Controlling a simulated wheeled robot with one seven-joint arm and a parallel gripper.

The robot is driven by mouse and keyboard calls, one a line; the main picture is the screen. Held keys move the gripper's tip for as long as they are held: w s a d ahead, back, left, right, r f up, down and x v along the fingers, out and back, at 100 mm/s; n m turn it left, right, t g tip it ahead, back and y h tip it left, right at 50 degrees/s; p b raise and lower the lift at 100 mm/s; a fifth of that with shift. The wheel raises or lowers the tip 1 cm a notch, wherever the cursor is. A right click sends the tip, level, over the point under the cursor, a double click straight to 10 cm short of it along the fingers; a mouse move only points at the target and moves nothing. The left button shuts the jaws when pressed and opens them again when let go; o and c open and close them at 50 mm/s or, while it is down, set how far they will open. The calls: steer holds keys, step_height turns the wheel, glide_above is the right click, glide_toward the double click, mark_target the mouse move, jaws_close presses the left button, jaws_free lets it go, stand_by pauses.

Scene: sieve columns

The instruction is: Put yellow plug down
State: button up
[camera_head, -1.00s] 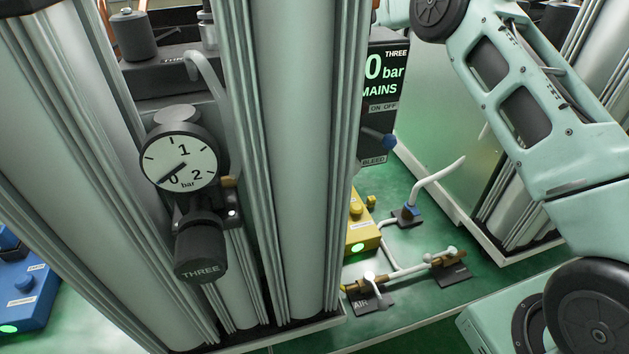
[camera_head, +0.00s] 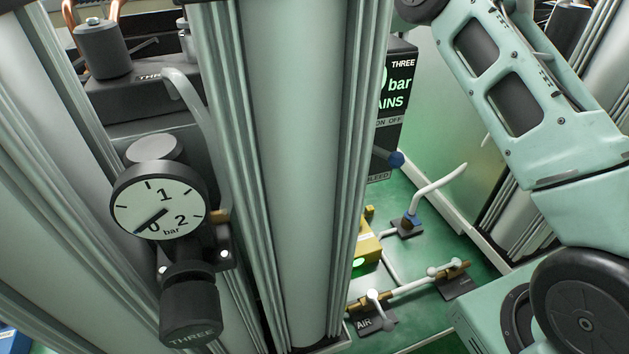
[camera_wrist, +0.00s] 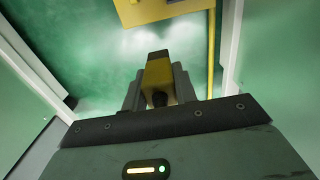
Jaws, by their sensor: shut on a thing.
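In the wrist view my gripper (camera_wrist: 158,90) is shut on the yellow plug (camera_wrist: 158,70), a yellow block with a dark round part at its near end. The plug is held over a green surface; I cannot tell whether it touches it. A yellow box (camera_wrist: 165,9) shows beyond the plug at the top edge, apart from it. The gripper and the plug do not show in the head view, where only links of my arm appear at the right.
A yellow tube (camera_wrist: 211,50) runs right of the plug. In the head view, a yellow unit (camera_head: 367,248) with a green light stands behind a metal column (camera_head: 290,170). A gauge (camera_head: 158,203) is at the left. White pipes (camera_head: 410,285) lie on the green floor (camera_head: 440,215).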

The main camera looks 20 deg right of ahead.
steer(key=s+a, duration=0.1)
steer(key=s, duration=0.2)
steer(key=s+a+p, duration=0.1)
steer(key=s+a, duration=0.1)
steer(key=s, duration=0.1)
steer(key=s+a+p, duration=0.1)
steer(key=s+a, duration=0.1)
steer(key=s, duration=0.1)
steer(key=shift+s+f, duration=0.1)
steer(key=shift+s, duration=0.05)
steer(key=shift+f+p, duration=0.7)
steer(key=shift+f, duration=0.95)
steer(key=o, duration=1)
steer(key=shift+f, duration=0.15)
step_height(320, 180, up, 12)
steer(key=b, duration=0.2)
steer(key=shift+r+b, duration=0.2)
steer(key=shift+b, duration=0.1)
